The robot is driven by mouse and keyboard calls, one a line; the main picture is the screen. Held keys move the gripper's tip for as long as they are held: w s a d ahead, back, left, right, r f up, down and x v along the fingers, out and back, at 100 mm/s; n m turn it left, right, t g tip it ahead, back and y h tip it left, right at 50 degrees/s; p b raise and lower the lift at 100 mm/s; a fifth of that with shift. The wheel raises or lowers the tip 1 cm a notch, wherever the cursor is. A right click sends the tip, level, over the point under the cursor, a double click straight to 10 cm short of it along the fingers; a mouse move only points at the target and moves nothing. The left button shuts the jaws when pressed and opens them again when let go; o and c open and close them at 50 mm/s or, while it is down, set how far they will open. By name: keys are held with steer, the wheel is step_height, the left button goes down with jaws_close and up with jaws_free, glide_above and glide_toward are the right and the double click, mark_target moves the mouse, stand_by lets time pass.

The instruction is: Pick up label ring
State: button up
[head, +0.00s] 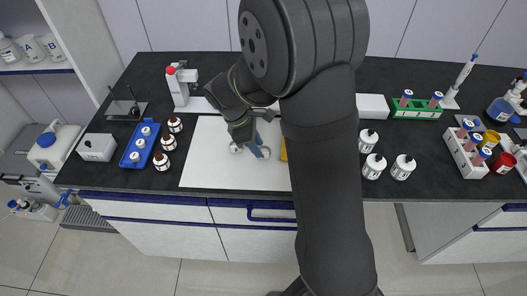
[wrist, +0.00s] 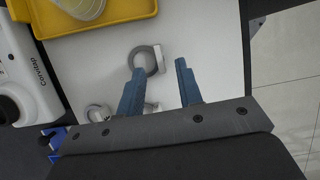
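A grey-white label ring (wrist: 160,58) lies on the white mat in the wrist view, just ahead of my fingertips. Part of its left side is close to or behind the left finger. A second similar ring (wrist: 97,112) lies to the left of my fingers, partly cut off by the gripper body; a pale ring also shows in the head view (head: 236,148). My gripper (wrist: 160,66) is open, with two blue fingers apart and nothing clearly held. In the head view my arm hides part of the mat.
A yellow tray (wrist: 100,27) with a clear vessel lies beyond the rings. A white device (wrist: 22,70) stands at left. In the head view, brown bottles (head: 168,142), a blue rack (head: 133,158) and white bottles (head: 374,166) flank the white mat (head: 205,165).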

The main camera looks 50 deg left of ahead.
steer(key=x, duration=0.3)
steer(key=shift+d+f, duration=0.1)
steer(key=shift+c, duration=0.2)
jaws_close()
